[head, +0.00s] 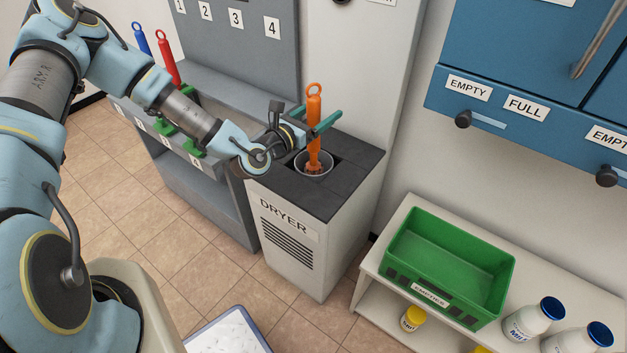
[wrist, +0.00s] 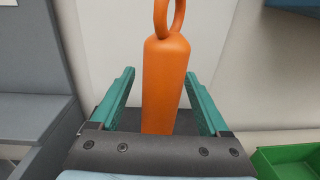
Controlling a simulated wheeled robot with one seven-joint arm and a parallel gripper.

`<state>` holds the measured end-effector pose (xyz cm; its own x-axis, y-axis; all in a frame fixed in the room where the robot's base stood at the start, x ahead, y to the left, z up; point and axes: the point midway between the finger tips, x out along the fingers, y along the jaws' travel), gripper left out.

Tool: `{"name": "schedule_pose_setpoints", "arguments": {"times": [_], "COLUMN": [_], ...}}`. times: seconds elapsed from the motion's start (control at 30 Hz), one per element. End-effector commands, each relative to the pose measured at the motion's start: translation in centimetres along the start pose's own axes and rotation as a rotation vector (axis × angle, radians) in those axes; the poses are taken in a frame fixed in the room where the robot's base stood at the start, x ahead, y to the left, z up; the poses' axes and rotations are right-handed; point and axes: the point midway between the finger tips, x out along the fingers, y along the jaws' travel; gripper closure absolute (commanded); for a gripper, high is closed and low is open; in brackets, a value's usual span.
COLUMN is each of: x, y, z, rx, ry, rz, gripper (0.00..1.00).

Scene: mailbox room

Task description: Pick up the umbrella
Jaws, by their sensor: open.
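An orange umbrella (head: 313,130) with a ring at its top stands upright in the round opening of the dryer (head: 290,225). Its lower end is down inside the opening. My gripper (head: 316,121) is at the umbrella's upper part, with its green fingers apart. In the wrist view the orange umbrella (wrist: 166,85) stands between the two open fingers of my gripper (wrist: 166,95), with a gap visible on each side. Its ring rises above the fingers.
A blue umbrella (head: 141,38) and a red one (head: 167,63) stand in a grey numbered rack (head: 205,175) at left. A green crate (head: 450,255) and white bottles (head: 533,318) are on a shelf at right. Blue cabinets (head: 510,50) hang at upper right.

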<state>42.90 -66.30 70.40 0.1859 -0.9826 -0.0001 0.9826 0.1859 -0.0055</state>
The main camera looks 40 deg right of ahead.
Motion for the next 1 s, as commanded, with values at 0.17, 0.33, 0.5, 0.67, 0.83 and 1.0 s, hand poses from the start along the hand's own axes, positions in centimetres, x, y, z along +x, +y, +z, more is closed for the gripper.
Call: {"name": "schedule_pose_setpoints", "arguments": {"times": [0.17, 0.33, 0.5, 0.67, 0.83, 1.0], "x": [-0.04, -0.05, -0.06, -0.06, -0.06, -0.06], "y": [0.00, 0.00, 0.00, -0.01, -0.01, -0.01], "z": [-0.01, 0.00, 0.00, 0.00, 0.00, 0.00], "rx": [0.000, 0.000, 0.000, 0.000, 0.000, 0.000], "ry": [0.000, 0.000, 0.000, 0.000, 0.000, 0.000], "rz": [0.000, 0.000, 0.000, 0.000, 0.000, 0.000], "gripper": [0.28, 0.47, 0.66, 0.84, 1.00, 1.00]}}
